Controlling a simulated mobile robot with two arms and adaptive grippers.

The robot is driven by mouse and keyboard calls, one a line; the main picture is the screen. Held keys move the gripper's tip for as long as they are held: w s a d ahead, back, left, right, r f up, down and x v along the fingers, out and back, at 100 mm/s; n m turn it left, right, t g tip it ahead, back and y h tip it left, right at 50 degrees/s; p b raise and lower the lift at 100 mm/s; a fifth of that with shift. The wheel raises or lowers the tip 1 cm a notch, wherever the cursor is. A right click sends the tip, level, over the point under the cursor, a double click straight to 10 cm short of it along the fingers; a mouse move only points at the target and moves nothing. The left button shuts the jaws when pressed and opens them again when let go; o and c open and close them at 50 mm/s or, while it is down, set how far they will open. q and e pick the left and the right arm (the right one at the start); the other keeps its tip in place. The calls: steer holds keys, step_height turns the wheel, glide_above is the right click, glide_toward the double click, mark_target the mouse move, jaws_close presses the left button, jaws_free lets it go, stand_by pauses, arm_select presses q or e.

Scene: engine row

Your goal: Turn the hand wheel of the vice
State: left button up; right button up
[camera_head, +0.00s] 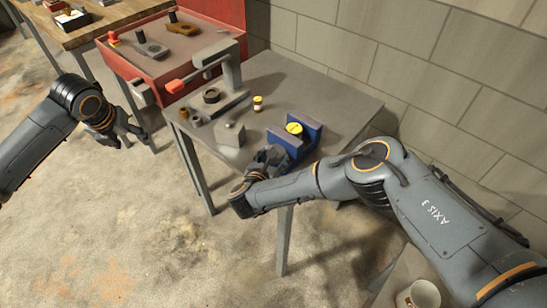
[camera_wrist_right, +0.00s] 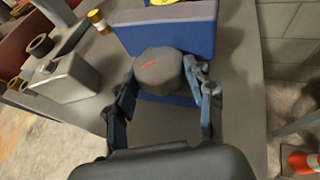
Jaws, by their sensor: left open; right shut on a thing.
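The blue vice (camera_head: 310,133) sits on the grey table near its front edge, with a round yellow-topped part (camera_head: 294,129) between its jaws. In the right wrist view the vice (camera_wrist_right: 190,28) is ahead of the gripper. Its grey hand wheel (camera_wrist_right: 160,72) has a small red mark on its face. My right gripper (camera_head: 268,160) is at the front of the vice; in the wrist view its fingers (camera_wrist_right: 163,78) are shut on both sides of the wheel. In the head view the wheel is mostly hidden by the gripper. My left gripper (camera_head: 130,136) is open and empty, left of the table.
A grey block (camera_head: 229,134), a small yellow jar (camera_head: 258,103) and a press with a red handle (camera_head: 181,86) stand left of the vice. A red bench (camera_head: 165,62) with tools is further left. A mug (camera_head: 420,294) is at lower right. An orange cone (camera_wrist_right: 303,160) shows in the wrist view.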

steer(key=shift+w+a+m+g+h, duration=0.1)
steer(key=shift+a+m+g+h, duration=0.15)
steer(key=shift+m+h, duration=0.4)
steer(key=shift+w+a+m+g+h, duration=0.1)
steer(key=shift+m+g+h, duration=0.15)
steer(key=shift+m+h, duration=0.4)
steer(key=o, duration=1.2)
steer(key=shift+c, duration=0.2)
steer(key=shift+s, duration=0.1)
steer(key=v, duration=1.2)
steer(key=shift+a, duration=0.1)
